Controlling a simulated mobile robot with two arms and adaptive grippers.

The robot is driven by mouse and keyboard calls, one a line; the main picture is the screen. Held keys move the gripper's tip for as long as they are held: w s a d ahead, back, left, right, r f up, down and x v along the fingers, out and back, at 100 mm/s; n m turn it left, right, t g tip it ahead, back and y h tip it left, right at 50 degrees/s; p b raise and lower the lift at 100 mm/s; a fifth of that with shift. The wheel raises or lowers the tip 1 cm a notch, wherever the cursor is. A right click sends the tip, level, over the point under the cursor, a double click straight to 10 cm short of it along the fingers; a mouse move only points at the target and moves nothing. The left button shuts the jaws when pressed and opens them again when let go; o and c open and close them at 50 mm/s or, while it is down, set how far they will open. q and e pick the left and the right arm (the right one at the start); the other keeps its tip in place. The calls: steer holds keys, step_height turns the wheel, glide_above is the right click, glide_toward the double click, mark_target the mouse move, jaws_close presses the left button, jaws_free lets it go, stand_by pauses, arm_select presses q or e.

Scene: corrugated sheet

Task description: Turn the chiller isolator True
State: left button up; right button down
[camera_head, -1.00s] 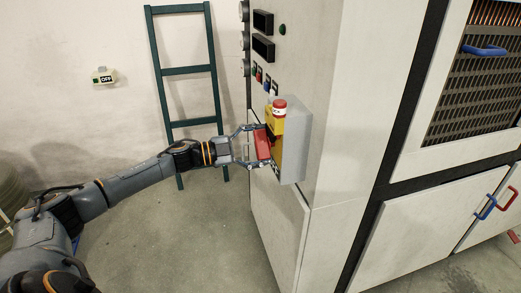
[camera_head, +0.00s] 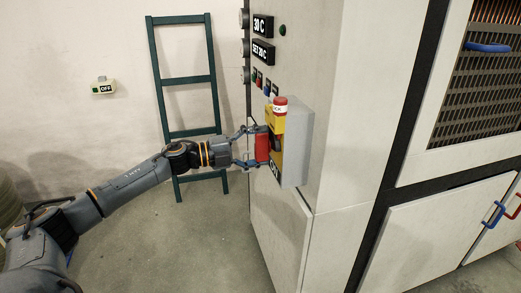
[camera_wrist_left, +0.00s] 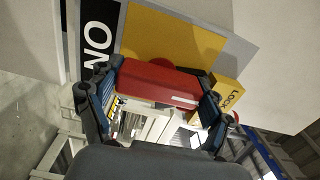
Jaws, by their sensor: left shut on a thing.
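The chiller isolator is a grey box (camera_head: 297,150) with a yellow face plate, on the side of the pale cabinet. Its red handle (camera_head: 262,146) stands out from the face, and in the wrist view the handle (camera_wrist_left: 158,84) lies across the yellow plate (camera_wrist_left: 165,42). My left gripper (camera_head: 257,147) is shut on the red handle, with one finger at each end. A black ON label (camera_wrist_left: 97,45) is beside the handle in the wrist view. A yellow LOCK piece (camera_wrist_left: 224,98) is on the other side; its red top (camera_head: 280,101) shows in the head view. My right gripper is out of view.
Lit displays above the isolator read 30 C (camera_head: 262,26) and SET 20 C (camera_head: 263,51). A green ladder (camera_head: 187,80) leans on the back wall, near a small OFF sign (camera_head: 103,87). Cabinet doors with blue and red handles are at right. Floor at lower left is open.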

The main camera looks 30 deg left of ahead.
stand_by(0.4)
arm_select(q)
steer(key=o, duration=1.1)
steer(key=shift+s+a+f, duration=0.15)
steer(key=shift+s+a, duration=0.2)
steer(key=shift+s, duration=0.05)
steer(key=v, duration=1.1)
